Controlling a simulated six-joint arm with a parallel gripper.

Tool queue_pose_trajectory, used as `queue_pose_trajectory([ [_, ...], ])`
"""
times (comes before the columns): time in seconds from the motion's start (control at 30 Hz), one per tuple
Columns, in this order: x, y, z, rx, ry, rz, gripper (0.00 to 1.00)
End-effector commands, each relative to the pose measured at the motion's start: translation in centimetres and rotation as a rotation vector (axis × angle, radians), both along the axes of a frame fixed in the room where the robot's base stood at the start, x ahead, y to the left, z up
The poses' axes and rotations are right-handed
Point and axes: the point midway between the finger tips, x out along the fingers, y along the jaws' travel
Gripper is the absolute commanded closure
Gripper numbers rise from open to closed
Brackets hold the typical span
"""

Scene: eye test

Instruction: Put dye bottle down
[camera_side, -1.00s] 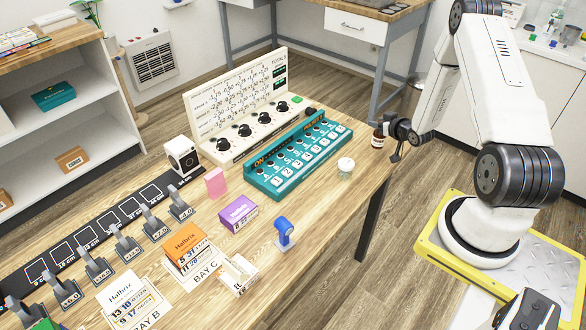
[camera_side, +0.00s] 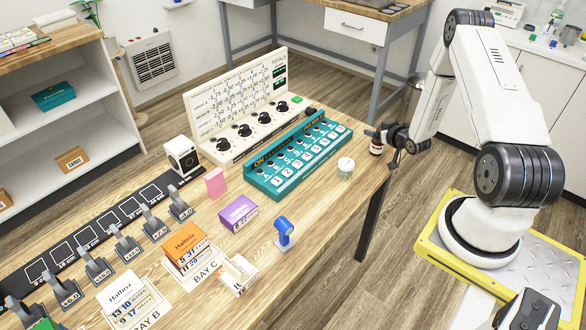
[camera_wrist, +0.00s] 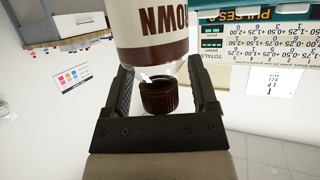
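The dye bottle (camera_side: 376,148) is small, with a brown-and-white body. In the wrist view the bottle (camera_wrist: 152,28) appears upside down, with large "OWN" lettering, a brown band and a dark ribbed cap (camera_wrist: 160,97). My gripper (camera_side: 384,136) is shut on it, with a finger on each side of the bottle in the wrist view (camera_wrist: 163,85). The bottle looks upright and shows just right of the wooden table's (camera_side: 315,207) right end in the side view. Its base is hidden in the wrist view, and I cannot tell its height.
A teal switch box (camera_side: 300,158) and a white dial panel (camera_side: 238,115) stand at the table's back right. A purple box (camera_side: 238,212) and a blue object (camera_side: 284,233) are further left. Bare wood lies between them.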

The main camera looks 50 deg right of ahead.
Motion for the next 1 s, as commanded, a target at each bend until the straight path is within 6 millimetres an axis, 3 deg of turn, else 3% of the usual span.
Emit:
queue_pose_trajectory([
  [0.47, -0.5, 0.2, 0.5, 0.000, 0.000, 0.000, 0.25],
  [1.0, -5.4, 2.1, 2.7, 0.000, 0.000, -0.002, 0.25],
])
